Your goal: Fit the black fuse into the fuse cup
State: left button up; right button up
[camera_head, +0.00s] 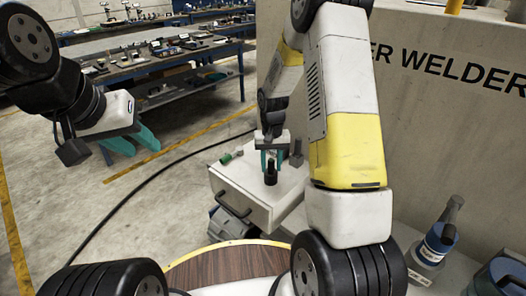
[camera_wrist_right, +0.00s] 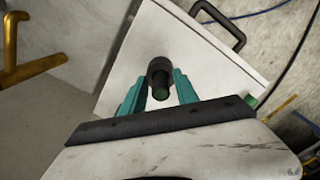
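A dark upright cylinder (camera_head: 270,173) stands at the white box's top, between my right gripper's fingers. In the right wrist view the black cylinder (camera_wrist_right: 160,72) has a wider dark ring and a green end facing the camera. I cannot tell whether this is the black fuse alone or seated in the fuse cup. My right gripper (camera_head: 273,161) has its teal fingers on either side of it, also in the wrist view (camera_wrist_right: 160,80). Whether they touch it is unclear. My left gripper (camera_head: 133,143) is raised at the left, fingers apart and empty.
The white box (camera_head: 240,186) has a black handle on its front. A small green piece (camera_head: 230,157) and a dark grey block (camera_head: 297,154) lie on top. The grey welder cabinet (camera_head: 430,110) stands to the right. Blue benches (camera_head: 160,90) are far behind, with open floor between.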

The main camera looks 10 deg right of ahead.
jog(key=shift+o, duration=0.5)
jog(key=shift+r, duration=0.3)
notch_tip(320, 180, up, 7)
jog(key=shift+r, duration=0.1)
jog(key=shift+r, duration=0.2)
jog(key=s+a+r+n+t+y, duration=0.2)
jog(key=s+r+t, duration=0.4)
jog(key=s+r, duration=1.4)
jog(key=s, duration=0.3)
jog(key=shift+s+r, duration=0.25)
jog(key=shift+s, duration=0.15)
